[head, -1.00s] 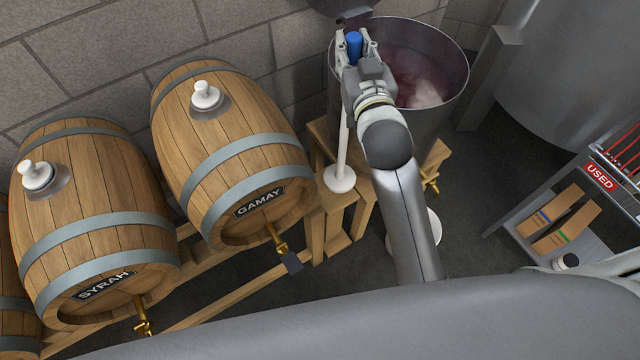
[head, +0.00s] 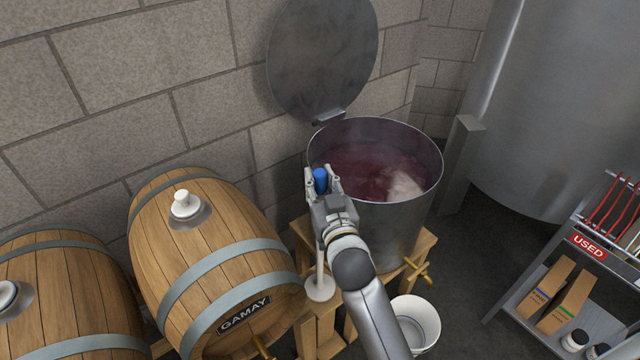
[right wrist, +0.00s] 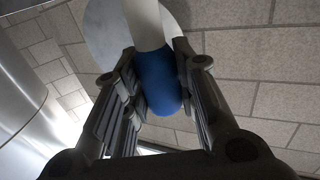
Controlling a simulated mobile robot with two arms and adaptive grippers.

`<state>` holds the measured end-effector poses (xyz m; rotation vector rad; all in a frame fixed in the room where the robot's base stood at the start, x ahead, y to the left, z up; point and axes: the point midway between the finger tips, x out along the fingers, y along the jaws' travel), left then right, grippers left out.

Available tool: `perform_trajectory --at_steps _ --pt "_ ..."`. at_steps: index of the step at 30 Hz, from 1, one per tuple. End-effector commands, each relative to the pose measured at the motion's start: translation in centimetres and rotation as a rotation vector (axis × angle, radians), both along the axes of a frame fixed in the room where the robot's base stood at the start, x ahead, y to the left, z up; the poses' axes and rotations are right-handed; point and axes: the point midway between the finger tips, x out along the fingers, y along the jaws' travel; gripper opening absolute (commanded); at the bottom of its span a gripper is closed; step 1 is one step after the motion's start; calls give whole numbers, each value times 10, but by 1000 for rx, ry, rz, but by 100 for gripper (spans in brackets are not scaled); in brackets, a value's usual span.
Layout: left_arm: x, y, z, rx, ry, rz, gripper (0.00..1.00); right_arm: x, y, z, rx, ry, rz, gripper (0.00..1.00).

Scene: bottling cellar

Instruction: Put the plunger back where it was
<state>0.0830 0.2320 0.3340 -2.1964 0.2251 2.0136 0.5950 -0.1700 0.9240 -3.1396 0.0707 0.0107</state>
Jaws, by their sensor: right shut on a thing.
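The plunger has a blue handle (head: 321,180), a thin white rod and a round white disc (head: 320,289) at its lower end. My right gripper (head: 322,188) is shut on the blue handle. The plunger hangs or stands about upright outside the steel vat (head: 400,222), at its left side; I cannot tell whether the disc touches anything. In the right wrist view the blue handle (right wrist: 155,80) sits between the fingers, with the white rod running up from it toward a pale disc. My left gripper is not in view.
The vat is open, with dark red liquid inside and its round lid (head: 322,60) raised against the wall. The Gamay barrel (head: 205,255) stands close at the left. A white bucket (head: 416,320) is below the tap. A shelf rack (head: 560,290) stands right.

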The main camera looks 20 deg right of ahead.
Motion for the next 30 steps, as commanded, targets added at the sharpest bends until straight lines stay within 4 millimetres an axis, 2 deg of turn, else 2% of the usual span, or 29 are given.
perform_trajectory --at_steps 12,13,17,30 --pt "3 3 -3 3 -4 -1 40 0 0 -3 0 -7 1 0" --pt "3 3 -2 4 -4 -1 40 0 0 -4 0 -2 0 31" --pt "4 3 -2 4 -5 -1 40 0 0 -4 -1 -2 0 47" --pt "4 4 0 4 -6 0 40 -4 0 -2 -1 -1 0 48"
